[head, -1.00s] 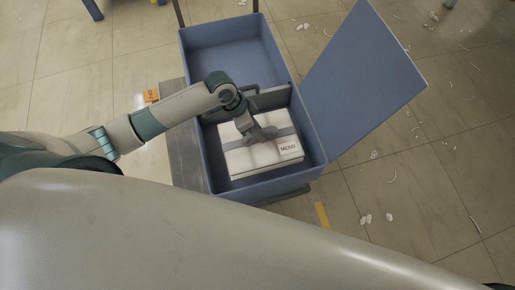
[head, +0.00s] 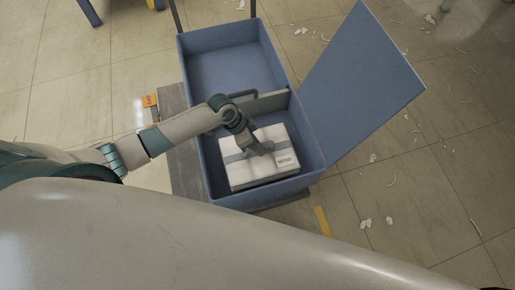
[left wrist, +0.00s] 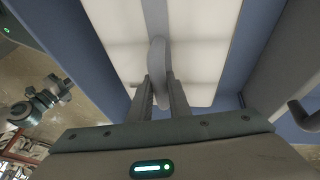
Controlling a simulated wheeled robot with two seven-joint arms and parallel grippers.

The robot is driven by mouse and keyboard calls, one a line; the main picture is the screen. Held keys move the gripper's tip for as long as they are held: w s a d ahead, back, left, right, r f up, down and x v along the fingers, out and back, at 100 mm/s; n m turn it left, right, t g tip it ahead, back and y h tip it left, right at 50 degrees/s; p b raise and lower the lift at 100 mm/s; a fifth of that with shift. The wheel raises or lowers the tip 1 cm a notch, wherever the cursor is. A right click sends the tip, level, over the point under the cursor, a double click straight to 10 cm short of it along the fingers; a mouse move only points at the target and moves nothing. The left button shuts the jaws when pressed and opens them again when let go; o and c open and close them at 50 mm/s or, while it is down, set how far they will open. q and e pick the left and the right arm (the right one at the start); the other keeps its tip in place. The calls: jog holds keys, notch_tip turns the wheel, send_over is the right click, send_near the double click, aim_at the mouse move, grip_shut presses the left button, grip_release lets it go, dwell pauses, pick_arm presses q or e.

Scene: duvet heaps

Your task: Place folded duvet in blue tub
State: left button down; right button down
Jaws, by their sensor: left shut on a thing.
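The folded duvet (head: 240,174) is a white, quilted block with a grey band around it and a label reading MENU or similar. It lies inside the near compartment of the blue tub (head: 311,135), within its walls; whether it rests on the floor is hidden. My left gripper (head: 260,148) is over the top of the duvet. In the left wrist view its fingers (left wrist: 160,82) are shut on a grey loop of the band, with the white duvet (left wrist: 115,35) behind. In that view a grey jointed gripper (left wrist: 38,103), probably my right one, shows small at the left.
The tub has an empty far compartment (head: 232,68) behind a divider and an open blue lid panel (head: 362,85) slanting up at the right. A grey board (head: 186,165) runs along its left side. White scraps (head: 366,222) lie on the tiled floor.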

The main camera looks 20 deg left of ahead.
pick_arm(q)
jog(key=shift+f, duration=1.25)
jog(key=c, duration=1.7)
grip_release()
jog(key=shift+o, duration=0.2)
jog(key=v, duration=1.2)
